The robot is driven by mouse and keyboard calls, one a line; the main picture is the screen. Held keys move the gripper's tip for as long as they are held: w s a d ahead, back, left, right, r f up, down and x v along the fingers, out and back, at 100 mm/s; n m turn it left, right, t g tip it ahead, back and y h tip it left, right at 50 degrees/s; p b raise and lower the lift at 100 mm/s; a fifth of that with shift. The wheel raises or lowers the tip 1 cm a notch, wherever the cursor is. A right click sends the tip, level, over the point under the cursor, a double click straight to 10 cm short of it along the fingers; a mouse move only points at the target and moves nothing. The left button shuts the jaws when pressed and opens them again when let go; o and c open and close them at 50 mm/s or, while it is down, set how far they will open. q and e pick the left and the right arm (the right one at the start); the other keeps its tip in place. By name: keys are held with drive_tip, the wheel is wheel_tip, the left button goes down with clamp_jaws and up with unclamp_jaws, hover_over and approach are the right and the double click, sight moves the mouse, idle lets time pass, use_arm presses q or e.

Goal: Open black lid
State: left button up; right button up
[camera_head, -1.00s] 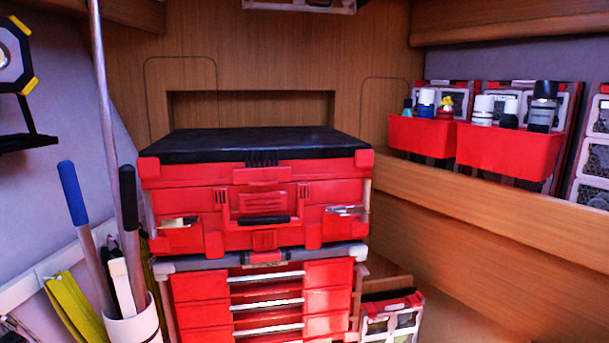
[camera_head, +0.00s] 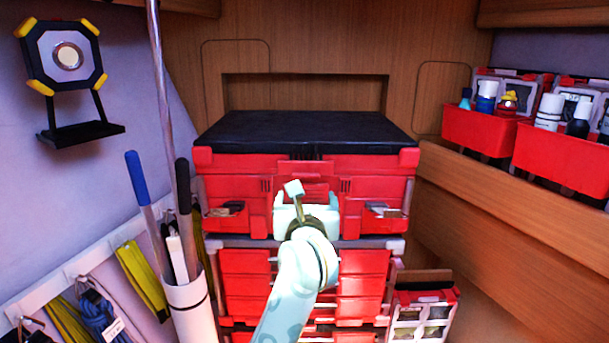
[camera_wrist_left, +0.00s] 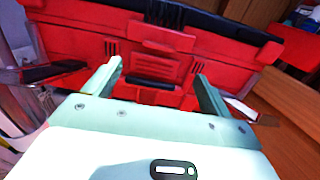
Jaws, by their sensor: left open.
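The black lid (camera_head: 300,133) lies flat and shut on top of the red toolbox (camera_head: 235,163), which stands on a red drawer unit. My left gripper (camera_head: 302,192) is in front of the toolbox's front face, below the lid, and hides the middle of that face. In the left wrist view its two fingers (camera_wrist_left: 154,82) are spread, with the toolbox's black front handle (camera_wrist_left: 152,84) showing between them. The lid's dark edge (camera_wrist_left: 225,26) runs along the top there. I cannot tell whether the fingers touch the toolbox. My right gripper does not show.
A white holder (camera_head: 188,310) with long-handled tools stands left of the drawers. Red bins (camera_head: 480,130) with bottles sit on the wooden ledge at right. A small red and white case (camera_head: 423,312) stands right of the drawers. Space above the lid is clear.

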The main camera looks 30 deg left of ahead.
sight(305, 176)
use_arm(q)
drive_tip(key=p+x, duration=0.1)
drive_tip(key=x, duration=1.1)
drive_tip(key=shift+a, duration=0.15)
